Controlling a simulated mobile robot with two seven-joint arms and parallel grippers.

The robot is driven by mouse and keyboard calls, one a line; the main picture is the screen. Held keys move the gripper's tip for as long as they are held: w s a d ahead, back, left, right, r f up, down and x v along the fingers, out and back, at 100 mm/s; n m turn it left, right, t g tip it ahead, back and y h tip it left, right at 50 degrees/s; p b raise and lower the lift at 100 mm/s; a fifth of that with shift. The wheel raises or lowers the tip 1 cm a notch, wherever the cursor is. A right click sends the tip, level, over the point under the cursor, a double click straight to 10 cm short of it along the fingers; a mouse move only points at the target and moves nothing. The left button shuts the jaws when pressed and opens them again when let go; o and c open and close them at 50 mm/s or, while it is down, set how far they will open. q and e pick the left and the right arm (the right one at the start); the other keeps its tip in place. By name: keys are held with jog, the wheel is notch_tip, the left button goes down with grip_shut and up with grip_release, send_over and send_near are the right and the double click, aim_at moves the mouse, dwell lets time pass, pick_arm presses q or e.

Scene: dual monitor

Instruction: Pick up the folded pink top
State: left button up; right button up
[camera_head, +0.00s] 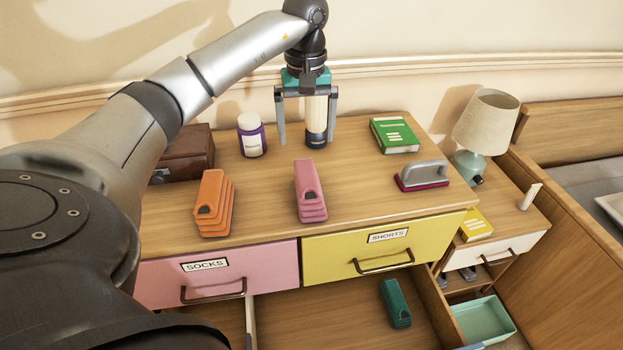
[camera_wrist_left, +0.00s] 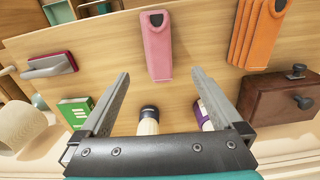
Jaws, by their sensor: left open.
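The folded pink top (camera_head: 310,190) lies as a small stack on the dresser top, in the middle near the front edge. It also shows in the left wrist view (camera_wrist_left: 158,45), upper middle, beyond the fingertips. My left gripper (camera_head: 307,143) points down over the back of the dresser, behind the pink top and apart from it. Its fingers are spread. In the head view a tall cream bottle with a dark base (camera_head: 317,120) appears between them; in the left wrist view the bottle (camera_wrist_left: 148,122) stands beyond the fingers. My right gripper is not in view.
An orange folded stack (camera_head: 214,205) lies left of the pink top, an iron (camera_head: 423,174) and green book (camera_head: 394,136) to the right. A white-and-purple jar (camera_head: 251,136) and brown box (camera_head: 186,153) stand at back left. An open drawer below holds a teal folded item (camera_head: 395,303).

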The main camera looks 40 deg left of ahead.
pick_arm(q)
jog(key=b, duration=0.1)
send_over(309, 176)
jog(key=f, duration=0.7)
jog(key=shift+s, duration=0.2)
jog(key=shift+w+f, duration=0.1)
jog(key=shift+f, duration=0.8)
jog(key=f, duration=0.2)
jog(key=f+b, duration=0.1)
jog(key=shift+w+f, duration=0.2)
jog(key=shift+f, duration=0.5)
jog(key=c, duration=1.4)
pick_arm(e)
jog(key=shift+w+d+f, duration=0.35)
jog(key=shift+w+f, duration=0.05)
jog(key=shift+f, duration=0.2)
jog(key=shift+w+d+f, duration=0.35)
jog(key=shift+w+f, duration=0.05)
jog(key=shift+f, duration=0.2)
pick_arm(q)
jog(key=shift+r, duration=0.1)
